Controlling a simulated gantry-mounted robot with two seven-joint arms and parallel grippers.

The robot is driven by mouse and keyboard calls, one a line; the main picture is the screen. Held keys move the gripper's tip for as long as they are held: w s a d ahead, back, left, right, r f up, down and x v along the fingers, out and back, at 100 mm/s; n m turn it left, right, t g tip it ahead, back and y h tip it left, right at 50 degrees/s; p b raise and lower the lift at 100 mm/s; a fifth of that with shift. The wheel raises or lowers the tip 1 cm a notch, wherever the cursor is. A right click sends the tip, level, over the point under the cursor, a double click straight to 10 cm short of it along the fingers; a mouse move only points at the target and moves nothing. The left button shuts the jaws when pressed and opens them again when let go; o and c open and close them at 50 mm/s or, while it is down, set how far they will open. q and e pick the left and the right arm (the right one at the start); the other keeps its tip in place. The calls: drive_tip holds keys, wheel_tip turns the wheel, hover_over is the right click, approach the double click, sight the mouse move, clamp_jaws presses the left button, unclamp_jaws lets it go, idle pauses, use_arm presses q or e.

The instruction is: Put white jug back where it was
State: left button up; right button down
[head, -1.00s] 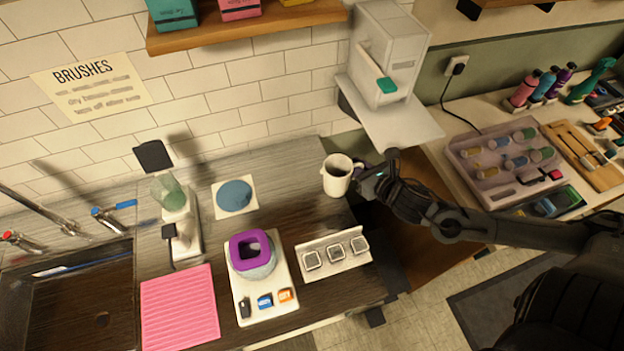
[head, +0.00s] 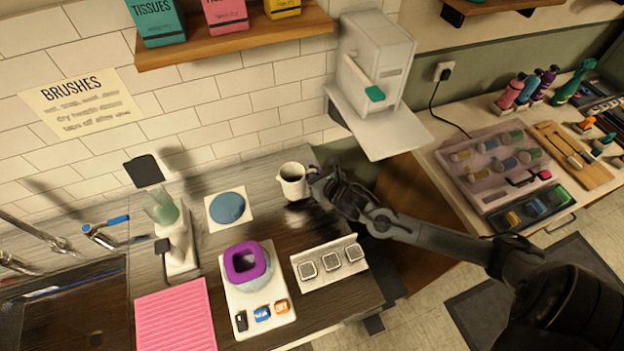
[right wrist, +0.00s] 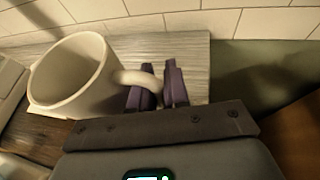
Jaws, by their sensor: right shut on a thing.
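The white jug (head: 293,180) is at the back right of the dark wood counter in the head view, upright, with its mouth facing up. My right gripper (head: 316,178) is at its right side, shut on the jug's handle. In the right wrist view the jug (right wrist: 75,80) fills the left part, and the fingers (right wrist: 158,88) close around its handle. I cannot tell whether the jug's base touches the counter. My left gripper is not in view.
A blue disc on a white square (head: 228,208) lies left of the jug. A switch panel (head: 328,262) and a white scale with a purple-rimmed bowl (head: 246,262) are in front. A white dispenser (head: 372,70) hangs behind right. A pink mat (head: 175,315) lies front left.

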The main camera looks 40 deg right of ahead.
wheel_tip(320, 180, down, 4)
drive_tip(key=shift+r, duration=0.2)
drive_tip(key=shift+f, duration=0.15)
drive_tip(key=shift+f, duration=0.1)
drive_tip(key=c, duration=1.1)
unclamp_jaws()
drive_tip(key=v, duration=1)
drive_tip(key=shift+s, duration=0.4)
drive_tip(key=shift+s+a+r, duration=0.1)
drive_tip(key=shift+s+r, duration=0.4)
drive_tip(key=shift+s, duration=0.1)
